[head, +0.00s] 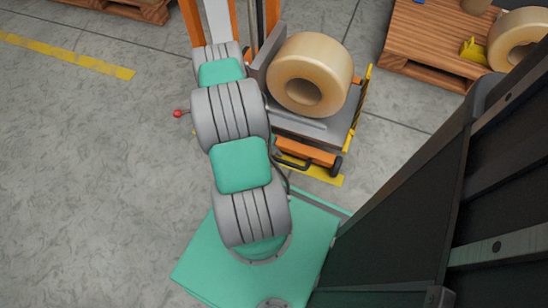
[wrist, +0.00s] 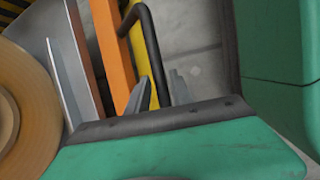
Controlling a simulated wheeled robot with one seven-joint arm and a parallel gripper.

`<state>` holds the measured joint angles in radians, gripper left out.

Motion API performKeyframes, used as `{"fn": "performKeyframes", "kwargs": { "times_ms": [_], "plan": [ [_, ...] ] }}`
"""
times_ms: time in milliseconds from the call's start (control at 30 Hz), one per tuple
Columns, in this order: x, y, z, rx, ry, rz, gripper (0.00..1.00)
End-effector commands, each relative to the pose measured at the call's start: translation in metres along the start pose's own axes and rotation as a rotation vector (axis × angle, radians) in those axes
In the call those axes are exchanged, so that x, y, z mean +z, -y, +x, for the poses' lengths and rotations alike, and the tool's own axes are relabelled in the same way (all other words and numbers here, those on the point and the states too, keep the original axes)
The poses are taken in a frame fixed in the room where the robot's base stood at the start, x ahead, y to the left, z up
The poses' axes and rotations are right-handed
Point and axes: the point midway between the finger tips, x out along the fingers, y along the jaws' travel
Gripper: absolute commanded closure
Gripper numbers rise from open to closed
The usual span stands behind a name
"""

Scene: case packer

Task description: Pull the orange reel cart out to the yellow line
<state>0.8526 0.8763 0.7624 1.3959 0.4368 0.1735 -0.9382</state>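The orange reel cart (head: 308,152) stands right of my arm in the head view, carrying a large tan reel (head: 312,73) on a grey deck. Its black handle (head: 292,162) faces the robot. A short yellow line (head: 322,175) lies on the floor at the cart's front edge, partly covered by cart and arm. In the wrist view, the two grey fingertips of my gripper (wrist: 160,92) sit on either side of the black handle bar (wrist: 148,40). Whether they press on it is unclear. My arm hides the gripper in the head view.
A wooden pallet (head: 425,45) with another reel (head: 520,38) and a yellow piece stands at upper right. A second yellow line (head: 65,55) crosses the floor at upper left. Orange uprights (head: 272,14) rise behind the cart. The grey floor at left is clear.

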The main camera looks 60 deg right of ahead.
Motion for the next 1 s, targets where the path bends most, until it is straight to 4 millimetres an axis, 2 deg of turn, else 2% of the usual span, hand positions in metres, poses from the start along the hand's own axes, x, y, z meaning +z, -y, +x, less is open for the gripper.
{"fn": "performKeyframes", "kwargs": {
  "times_ms": [133, 467, 833, 933, 1000],
  "plan": [
    [-0.001, 0.006, -0.001, -0.006, 0.002, -0.013, 0.6],
    [0.0, 0.015, 0.001, -0.02, 0.005, -0.025, 0.6],
    [0.001, 0.011, 0.001, -0.017, 0.006, -0.016, 0.6],
    [0.001, 0.01, -0.004, -0.014, 0.005, -0.016, 0.6],
    [0.001, 0.008, -0.016, -0.012, 0.003, -0.016, 0.6]
  ]
}}
